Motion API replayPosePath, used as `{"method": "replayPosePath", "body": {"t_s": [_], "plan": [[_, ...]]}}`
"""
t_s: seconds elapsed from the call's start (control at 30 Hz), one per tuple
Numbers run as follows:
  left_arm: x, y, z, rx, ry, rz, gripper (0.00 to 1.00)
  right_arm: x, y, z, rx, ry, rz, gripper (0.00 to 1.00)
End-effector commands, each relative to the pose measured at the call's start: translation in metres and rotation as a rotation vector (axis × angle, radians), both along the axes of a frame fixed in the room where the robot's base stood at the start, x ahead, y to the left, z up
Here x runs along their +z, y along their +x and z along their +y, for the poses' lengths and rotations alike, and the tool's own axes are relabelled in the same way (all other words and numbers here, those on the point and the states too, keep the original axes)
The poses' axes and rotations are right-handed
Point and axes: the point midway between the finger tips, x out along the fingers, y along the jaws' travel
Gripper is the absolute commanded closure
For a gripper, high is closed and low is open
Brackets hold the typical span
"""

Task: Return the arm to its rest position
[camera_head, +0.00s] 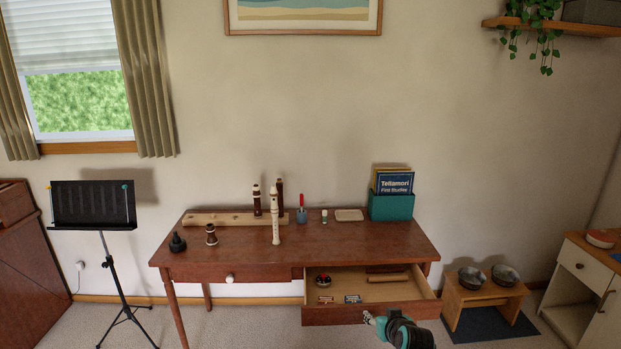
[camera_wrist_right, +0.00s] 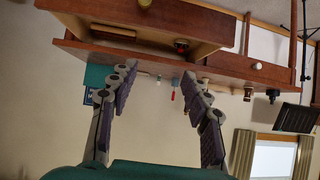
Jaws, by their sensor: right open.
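My right gripper (camera_head: 374,320) is at the bottom of the head view, in front of the open drawer (camera_head: 370,313) of the brown desk (camera_head: 330,244). In the right wrist view, which is upside down, its two fingers (camera_wrist_right: 160,76) are spread apart with nothing between them. It looks toward the desk and drawer from outside. In the head view, the gripper and wrist overlap the right part of the drawer front, and I cannot tell the gap between them. My left gripper does not show.
The drawer holds a brown block (camera_head: 387,277) and several small items. Recorder parts, including a white one (camera_head: 275,214), stand on the desk with a teal book holder (camera_head: 390,206). A music stand (camera_head: 93,204) is at left. A bowl stand (camera_head: 484,291) is at right.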

Motion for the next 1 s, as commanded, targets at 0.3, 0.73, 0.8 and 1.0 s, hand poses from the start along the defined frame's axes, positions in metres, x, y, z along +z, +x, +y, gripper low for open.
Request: {"method": "replayPosePath", "body": {"t_s": [0.3,0.73,0.8,1.0], "plan": [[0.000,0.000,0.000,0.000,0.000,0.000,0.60,0.065,-0.125,0.020,-0.003,-0.006,0.144,0.52],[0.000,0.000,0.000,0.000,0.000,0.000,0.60,0.062,-0.297,0.024,-0.048,-0.031,0.319,0.52],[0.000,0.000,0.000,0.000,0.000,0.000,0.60,0.057,-0.312,0.024,-0.055,-0.034,0.335,0.52],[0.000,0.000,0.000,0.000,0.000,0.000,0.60,0.051,-0.329,0.022,-0.063,-0.038,0.354,0.52]]}}
